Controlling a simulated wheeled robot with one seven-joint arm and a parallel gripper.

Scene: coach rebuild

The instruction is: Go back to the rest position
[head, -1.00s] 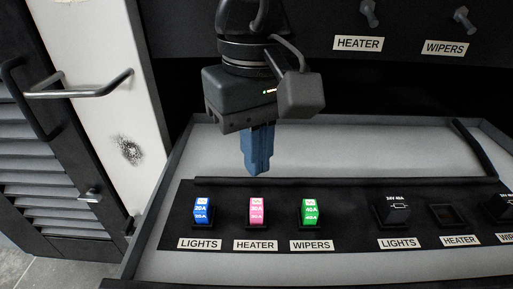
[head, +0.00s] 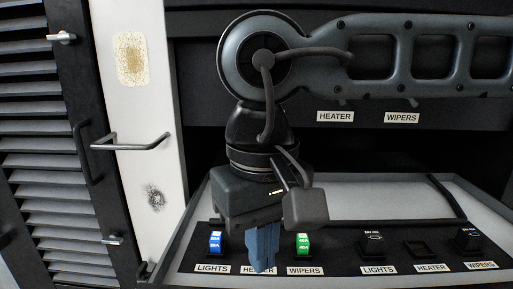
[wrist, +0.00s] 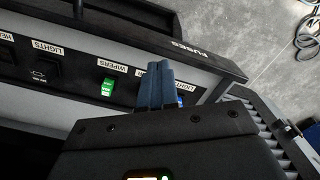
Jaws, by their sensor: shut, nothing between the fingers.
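My gripper (head: 263,250) hangs fingers down in front of the fuse panel in the head view. Its blue fingers are together with nothing between them. They cover the pink HEATER fuse and part of its label. In the wrist view my gripper (wrist: 155,88) also shows its closed blue fingers over the panel. The blue LIGHTS fuse (head: 215,243) stands to the left of the fingers, and the green WIPERS fuse (head: 302,244) to the right. The green fuse also shows in the wrist view (wrist: 107,88).
The fuse panel lies in a grey tray (head: 355,205). Black relays sit at LIGHTS (head: 372,243) and WIPERS (head: 469,240) on the right, with an empty HEATER socket (head: 421,248) between them. A white door panel with a metal handle (head: 130,142) and a louvred door (head: 45,140) stand left.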

